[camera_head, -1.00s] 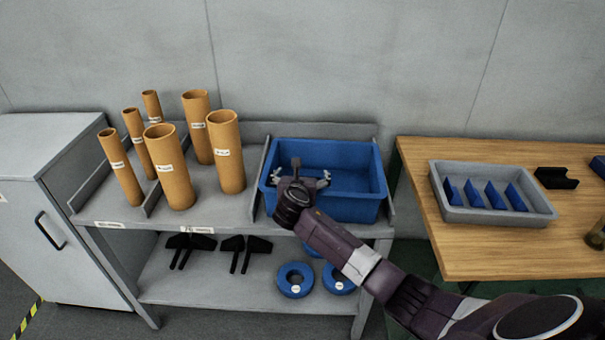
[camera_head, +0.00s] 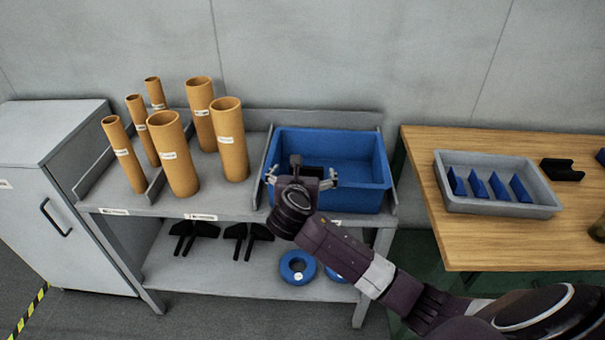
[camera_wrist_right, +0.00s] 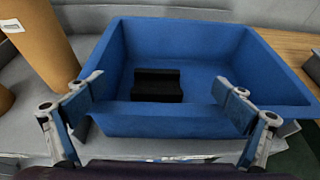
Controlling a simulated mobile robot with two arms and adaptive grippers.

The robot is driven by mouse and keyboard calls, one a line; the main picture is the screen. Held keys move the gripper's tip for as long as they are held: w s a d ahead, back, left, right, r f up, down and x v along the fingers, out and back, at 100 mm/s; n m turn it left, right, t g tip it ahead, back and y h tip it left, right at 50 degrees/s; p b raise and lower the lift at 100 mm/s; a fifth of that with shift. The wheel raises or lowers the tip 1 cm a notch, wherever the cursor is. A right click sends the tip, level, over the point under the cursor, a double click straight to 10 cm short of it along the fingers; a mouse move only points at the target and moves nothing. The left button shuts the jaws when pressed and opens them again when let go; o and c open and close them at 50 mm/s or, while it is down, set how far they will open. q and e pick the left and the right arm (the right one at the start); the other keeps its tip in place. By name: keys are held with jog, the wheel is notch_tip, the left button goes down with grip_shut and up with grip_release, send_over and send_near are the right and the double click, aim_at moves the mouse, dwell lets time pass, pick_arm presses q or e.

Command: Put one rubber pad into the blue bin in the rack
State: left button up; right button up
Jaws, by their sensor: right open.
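The blue bin (camera_head: 347,148) stands on the right part of the rack's upper shelf. In the right wrist view the bin (camera_wrist_right: 209,122) shows a black rubber pad (camera_wrist_right: 158,85) lying inside on its floor, near the left side. My right gripper (camera_head: 302,177) is at the bin's front left, over the front wall. In the right wrist view its fingers (camera_wrist_right: 163,97) are spread wide and hold nothing; the pad is apart from them, farther in. In the head view my arm and the bin's front wall hide the pad. My left gripper is not in view.
Several brown tubes (camera_head: 229,140) stand on the shelf left of the bin. Black parts (camera_head: 195,232) and blue rings (camera_head: 298,267) lie on the lower shelf. On the wooden table (camera_head: 465,240) are a grey tray (camera_head: 496,210) with blue dividers and a black piece (camera_head: 561,170).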

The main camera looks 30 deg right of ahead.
jog(key=v, duration=0.2)
jog(key=shift+s+a+r, duration=0.1)
jog(key=shift+s+a, duration=0.05)
jog(key=shift+s, duration=0.05)
jog(key=s+a+f+m+y, duration=0.3)
jog(key=a+f+m+y, duration=0.4)
jog(key=a+f+m, duration=0.4)
jog(key=s+f+m+g, duration=0.1)
jog(key=s+f+m, duration=0.1)
jog(key=s+f, duration=0.5)
jog(key=s+f+m+g, duration=0.2)
jog(key=f+m, duration=0.1)
jog(key=f, duration=0.9)
jog(key=s+f+m+g, duration=0.1)
jog(key=s+f+m, duration=0.1)
jog(key=s+f, duration=0.5)
jog(key=s+d+f+m+g, duration=0.1)
jog(key=s+f+m+g, duration=0.1)
jog(key=s+f, duration=0.5)
jog(key=s+d+f+m+g, duration=0.1)
jog(key=s+f+m, duration=0.3)
jog(key=s, duration=1.2)
jog(key=s+d+f+m+g, duration=0.1)
jog(key=s+f+m+g, duration=0.1)
jog(key=s+f, duration=0.8)
jog(key=shift+s+f+m+g+y, duration=0.3)
jog(key=shift+s+m+g, duration=0.15)
jog(key=shift+s, duration=0.5)
